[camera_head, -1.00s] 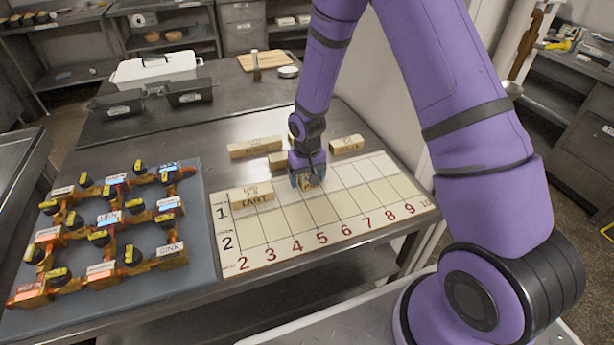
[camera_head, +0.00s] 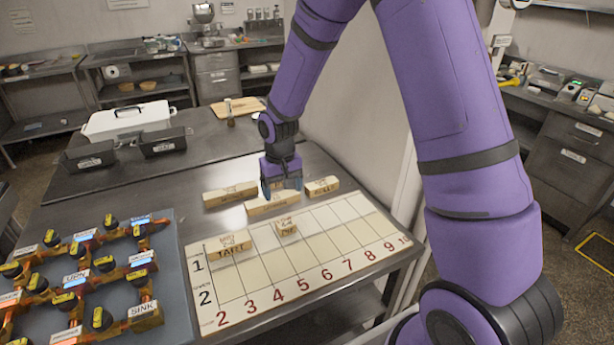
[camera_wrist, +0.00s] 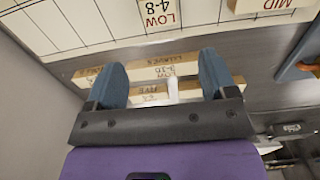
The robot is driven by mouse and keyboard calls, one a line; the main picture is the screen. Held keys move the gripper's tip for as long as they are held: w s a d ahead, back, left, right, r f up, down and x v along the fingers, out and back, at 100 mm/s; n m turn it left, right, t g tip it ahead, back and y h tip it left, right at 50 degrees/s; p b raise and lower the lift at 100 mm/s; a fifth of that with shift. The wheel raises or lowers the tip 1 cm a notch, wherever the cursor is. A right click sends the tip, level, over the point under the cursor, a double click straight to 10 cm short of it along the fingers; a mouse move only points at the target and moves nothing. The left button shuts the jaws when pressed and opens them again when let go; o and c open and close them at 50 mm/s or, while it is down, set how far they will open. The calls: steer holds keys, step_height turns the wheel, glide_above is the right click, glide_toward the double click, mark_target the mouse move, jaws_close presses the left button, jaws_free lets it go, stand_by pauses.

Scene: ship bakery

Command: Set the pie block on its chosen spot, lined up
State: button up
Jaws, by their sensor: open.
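The wrist view shows a block marked LOW 4-8 (camera_wrist: 160,14) on the board, apparently the same one. My gripper (camera_head: 281,190) is open and off the pie block, above the long middle block (camera_head: 262,206) behind the board. In the wrist view my fingers (camera_wrist: 163,70) are spread, with wooden blocks beneath and beyond them.
Two more labelled blocks, left (camera_head: 230,194) and right (camera_head: 322,186), lie behind the board. A grey panel (camera_head: 180,290) with several orange valve-like pieces is at the left. Dark pans (camera_head: 162,142) and a white tub (camera_head: 125,120) stand farther back. The board's right part is clear.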

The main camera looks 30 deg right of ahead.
steer(key=s+d+r+t, duration=0.15)
steer(key=s+r, duration=0.35)
steer(key=r, duration=0.5)
steer(key=s+d+r+t, duration=0.1)
steer(key=s+d+r, duration=0.2)
steer(key=s+r, duration=0.55)
steer(key=s+d+r+t, duration=0.1)
steer(key=s+r, duration=0.4)
steer(key=s, duration=0.3)
steer(key=s+d+r+t, duration=0.1)
steer(key=s+r, duration=0.4)
steer(key=s, duration=0.2)
steer(key=shift+s+d+r+t, duration=0.2)
steer(key=shift+s+r+t, duration=0.15)
steer(key=shift+s, duration=0.05)
